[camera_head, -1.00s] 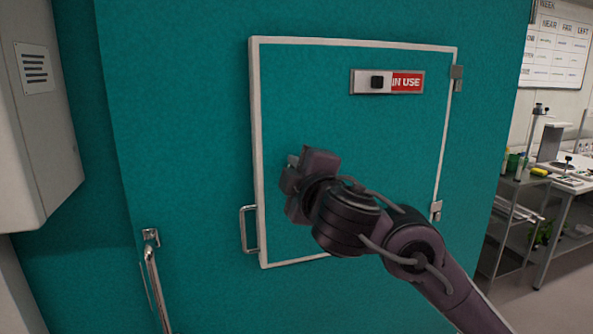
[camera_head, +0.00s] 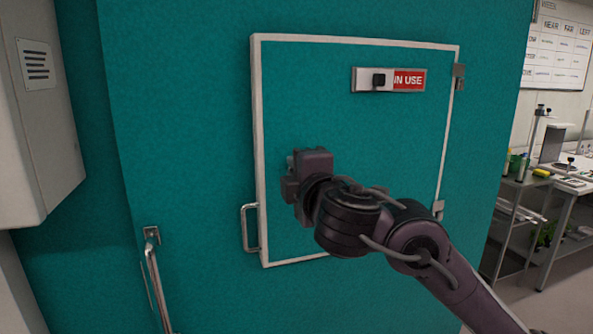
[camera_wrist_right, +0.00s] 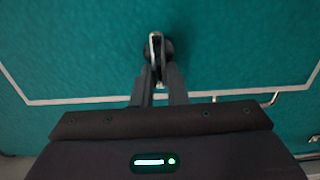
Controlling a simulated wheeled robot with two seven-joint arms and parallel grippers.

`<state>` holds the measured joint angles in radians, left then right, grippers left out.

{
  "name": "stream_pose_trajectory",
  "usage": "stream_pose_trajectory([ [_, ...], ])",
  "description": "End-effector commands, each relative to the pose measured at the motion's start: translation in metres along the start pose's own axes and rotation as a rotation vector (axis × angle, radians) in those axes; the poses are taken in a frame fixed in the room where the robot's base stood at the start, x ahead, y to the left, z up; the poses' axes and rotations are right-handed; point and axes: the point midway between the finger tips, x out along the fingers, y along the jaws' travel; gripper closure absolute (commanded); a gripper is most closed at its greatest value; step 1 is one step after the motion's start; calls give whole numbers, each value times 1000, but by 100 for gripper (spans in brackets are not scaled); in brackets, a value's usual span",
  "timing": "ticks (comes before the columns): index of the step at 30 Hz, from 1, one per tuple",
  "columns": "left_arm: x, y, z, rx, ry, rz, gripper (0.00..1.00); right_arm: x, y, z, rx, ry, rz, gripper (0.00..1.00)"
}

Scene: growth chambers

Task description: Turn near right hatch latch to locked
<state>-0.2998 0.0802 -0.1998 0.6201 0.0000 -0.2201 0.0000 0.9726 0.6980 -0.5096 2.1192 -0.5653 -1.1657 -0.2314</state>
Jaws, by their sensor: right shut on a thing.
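The teal hatch (camera_head: 360,130) has a pale frame and is closed in the teal wall. My right gripper (camera_head: 289,184) is at the left part of the hatch and hides the latch in the head view. In the right wrist view, the latch (camera_wrist_right: 154,46) is a small metal lever on a dark round base. The two fingers of my right gripper (camera_wrist_right: 158,74) are shut on the lever. The lever points roughly up and down in that view. My left gripper is not in view.
A metal pull handle (camera_head: 246,228) is left of the hatch's lower edge. A grey box (camera_head: 40,120) is at the far left, and shelving (camera_head: 515,225) stands at the right.

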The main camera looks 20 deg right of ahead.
Motion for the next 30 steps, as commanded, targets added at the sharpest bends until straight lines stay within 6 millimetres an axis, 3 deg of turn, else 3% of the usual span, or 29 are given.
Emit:
stream_pose_trajectory([
  [3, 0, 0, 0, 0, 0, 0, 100, 0, -2, 0, -5, 0, -3, 100],
  [4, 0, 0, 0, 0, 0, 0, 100, 0, -2, 0, -4, 0, -3, 83],
  [8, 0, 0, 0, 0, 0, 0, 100, 0, -1, 0, -3, 0, -2, 66],
  [19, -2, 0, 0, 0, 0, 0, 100, -6, 0, -1, 1, 3, -2, 65],
  [30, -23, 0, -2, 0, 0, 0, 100, -62, 1, -1, 0, 4, -4, 65],
])
